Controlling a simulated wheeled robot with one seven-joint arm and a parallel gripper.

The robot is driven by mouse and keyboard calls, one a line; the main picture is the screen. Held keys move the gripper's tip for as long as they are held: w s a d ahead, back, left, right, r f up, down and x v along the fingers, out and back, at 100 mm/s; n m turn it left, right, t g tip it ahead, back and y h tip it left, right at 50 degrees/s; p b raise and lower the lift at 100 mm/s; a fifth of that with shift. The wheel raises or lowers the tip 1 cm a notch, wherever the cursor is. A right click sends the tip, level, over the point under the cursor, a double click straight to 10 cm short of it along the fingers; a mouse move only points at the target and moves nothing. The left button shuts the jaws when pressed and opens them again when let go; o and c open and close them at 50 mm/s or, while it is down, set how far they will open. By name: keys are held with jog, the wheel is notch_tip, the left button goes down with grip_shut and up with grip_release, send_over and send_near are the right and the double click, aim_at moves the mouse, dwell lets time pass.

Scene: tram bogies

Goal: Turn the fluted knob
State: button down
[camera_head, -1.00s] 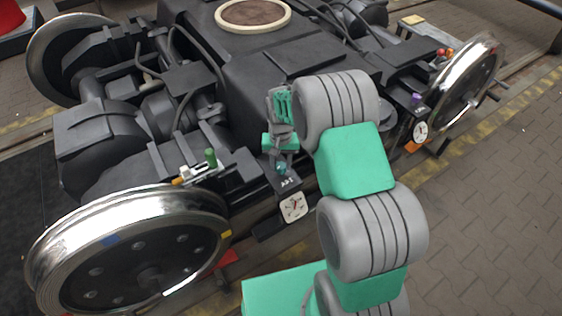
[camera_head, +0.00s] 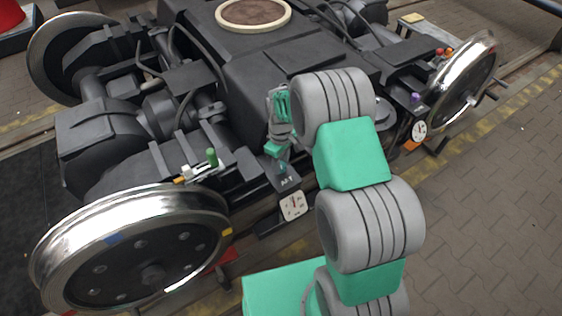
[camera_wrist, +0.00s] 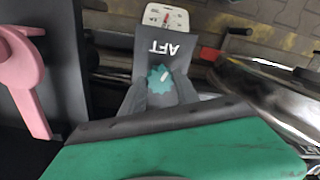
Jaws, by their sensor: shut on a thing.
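The fluted knob (camera_wrist: 160,78) is teal with a pale pointer mark. It sits on a dark grey box marked AFT (camera_wrist: 160,52), and a bit of it shows below my gripper in the head view (camera_head: 283,168). My gripper (camera_wrist: 160,90) is shut on the knob, with one grey finger on each side of it. In the head view my gripper (camera_head: 281,158) points down onto the box, turned a little askew. A white dial gauge (camera_head: 292,205) is on the box's front face; it also shows in the wrist view (camera_wrist: 166,18).
A shiny wheel (camera_head: 130,245) is at the left front. A green-topped lever (camera_head: 212,157) stands left of the knob. A second box with a purple knob (camera_head: 415,98) and dial is at right. A pink handle (camera_wrist: 25,75) shows in the wrist view. Paved floor at right is clear.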

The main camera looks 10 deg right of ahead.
jog(key=shift+n, duration=1.9)
jog(key=c, duration=0.9)
grip_release()
notch_tip(320, 180, up, 8)
jog(key=shift+f+p, duration=0.1)
jog(key=shift+p, duration=0.55)
